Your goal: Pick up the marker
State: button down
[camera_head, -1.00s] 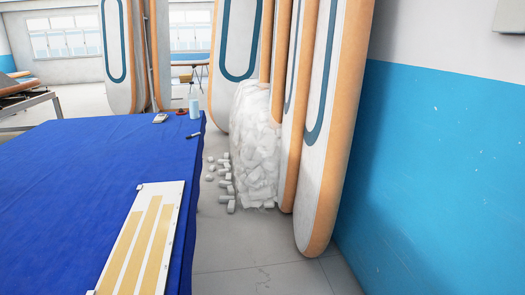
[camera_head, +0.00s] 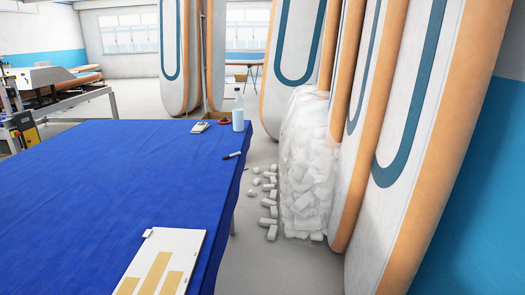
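A small dark marker (camera_head: 232,156) with a light section lies on the blue-covered table (camera_head: 110,180), near its right edge toward the far end. It is small in the head view, so its finer details cannot be made out. It lies apart from the other items on the table. My gripper and arm are not in view.
A bottle (camera_head: 238,112), a red item (camera_head: 225,122) and a small pale device (camera_head: 201,127) sit at the table's far right corner. A white panel with yellow strips (camera_head: 185,247) lies nearer. White blocks in clear wrap (camera_head: 308,185) and upright boards (camera_head: 405,150) stand right.

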aim_at(229, 156)
jog(key=i+u, duration=0.2)
jog(key=i, duration=0.3)
jog(key=i+l+u, duration=0.2)
jog(key=i, duration=0.3)
jog(key=i+l+u, duration=0.2)
jog(key=i, duration=0.25)
jog(key=i+u, duration=0.4)
jog(key=i+l+u, duration=0.2)
jog(key=u, duration=0.2)
jog(key=i+l+u, duration=0.25)
jog(key=u, duration=0.15)
jog(key=i+l+u, duration=0.5)
jog(key=l, duration=0.15)
jog(key=i+l+u, duration=0.2)
jog(key=k+l, duration=0.1)
